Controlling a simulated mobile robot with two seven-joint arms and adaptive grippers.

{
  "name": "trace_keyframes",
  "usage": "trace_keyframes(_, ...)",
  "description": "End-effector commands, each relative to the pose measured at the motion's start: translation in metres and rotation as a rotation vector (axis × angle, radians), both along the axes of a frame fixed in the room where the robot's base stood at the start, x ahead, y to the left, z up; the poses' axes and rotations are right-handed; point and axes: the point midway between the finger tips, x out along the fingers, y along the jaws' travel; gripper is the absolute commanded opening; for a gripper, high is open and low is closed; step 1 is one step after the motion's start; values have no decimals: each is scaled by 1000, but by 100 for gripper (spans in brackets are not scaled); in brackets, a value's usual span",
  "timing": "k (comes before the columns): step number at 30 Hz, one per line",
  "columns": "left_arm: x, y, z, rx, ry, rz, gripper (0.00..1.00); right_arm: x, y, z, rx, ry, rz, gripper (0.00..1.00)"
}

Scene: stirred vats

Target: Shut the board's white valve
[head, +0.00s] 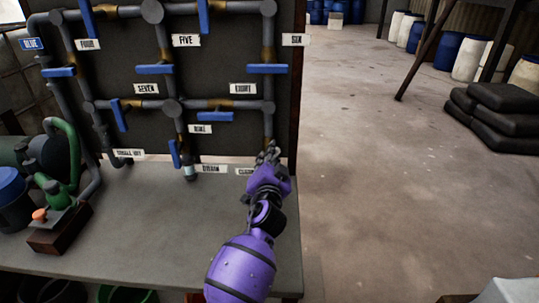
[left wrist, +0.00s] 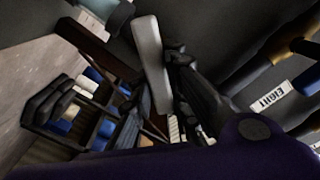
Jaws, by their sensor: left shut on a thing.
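My left gripper (head: 268,154) is at the lower right of the pipe board (head: 225,135), at the foot of the right-hand pipe below the EIGHT label. In the left wrist view the white valve's lever (left wrist: 151,50) is a pale flat bar between the dark fingers of my left gripper (left wrist: 162,88), which is shut on it. In the head view the gripper hides this lever, so its angle to the pipe is hard to tell. My right gripper is not in view.
Several blue-levered valves, such as one by EIGHT (head: 267,69), sit on the board's grey pipes. A grey bench (head: 150,215) stands below, with a green pump (head: 62,165) at left. Open floor (head: 400,190) lies to the right, with dark stacked sacks (head: 500,115) and barrels beyond.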

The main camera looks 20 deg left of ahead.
Motion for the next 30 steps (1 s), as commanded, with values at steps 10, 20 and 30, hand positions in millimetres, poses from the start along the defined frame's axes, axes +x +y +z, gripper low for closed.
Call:
trace_keyframes(10, 1, -3, -4, 318, 92, -1, 0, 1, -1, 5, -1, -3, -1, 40)
trace_keyframes(20, 1, -4, -7, 605, 175, 1, 0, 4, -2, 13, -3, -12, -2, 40)
trace_keyframes(30, 2, -5, -11, 814, 234, 0, 0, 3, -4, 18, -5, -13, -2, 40)
